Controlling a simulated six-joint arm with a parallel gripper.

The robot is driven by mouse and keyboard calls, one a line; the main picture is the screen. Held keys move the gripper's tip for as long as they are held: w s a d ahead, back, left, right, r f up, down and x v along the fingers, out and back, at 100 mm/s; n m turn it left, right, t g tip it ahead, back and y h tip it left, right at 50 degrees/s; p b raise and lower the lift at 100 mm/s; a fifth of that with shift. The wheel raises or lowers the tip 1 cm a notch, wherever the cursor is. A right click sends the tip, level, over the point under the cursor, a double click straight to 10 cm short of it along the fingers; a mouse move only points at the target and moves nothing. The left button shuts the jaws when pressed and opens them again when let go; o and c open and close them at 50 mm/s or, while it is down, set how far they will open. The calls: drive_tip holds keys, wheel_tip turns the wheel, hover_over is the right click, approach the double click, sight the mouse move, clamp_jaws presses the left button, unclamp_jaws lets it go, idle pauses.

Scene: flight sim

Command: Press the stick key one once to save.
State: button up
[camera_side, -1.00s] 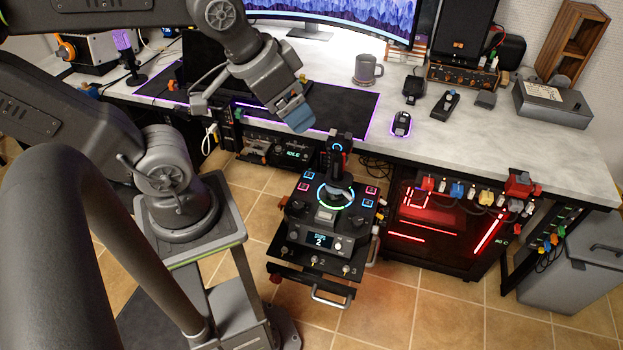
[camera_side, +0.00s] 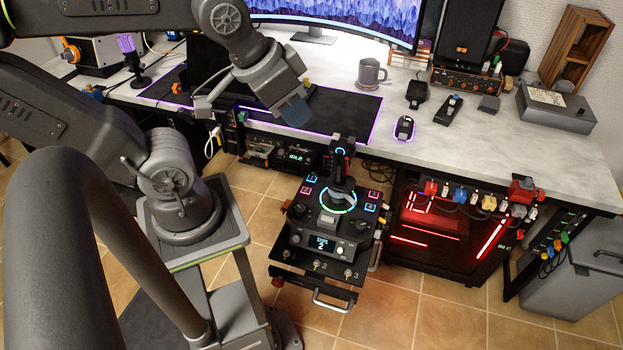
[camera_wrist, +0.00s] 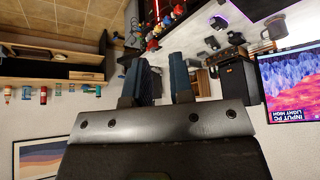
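The flight stick (camera_side: 341,160) stands upright on a black control panel (camera_side: 325,222) in front of the desk. A lit ring circles its base, and small square lit keys (camera_side: 373,194) sit to either side. I cannot tell which key is key one. A small display (camera_side: 321,243) on the panel reads 2. My gripper (camera_side: 294,112) is above and to the left of the stick, over the desk's front edge, touching nothing visible. In the wrist view its two blue fingers (camera_wrist: 161,75) stand apart with nothing held. The stick is not visible there.
The panel has several toggle switches (camera_side: 316,265) and a front handle (camera_side: 331,300). The desk (camera_side: 465,145) behind holds a mug (camera_side: 370,74), a mouse (camera_side: 404,127) and a monitor. A red-lit case (camera_side: 430,235) stands to the panel's right.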

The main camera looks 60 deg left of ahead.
clamp_jaws()
idle(0.9)
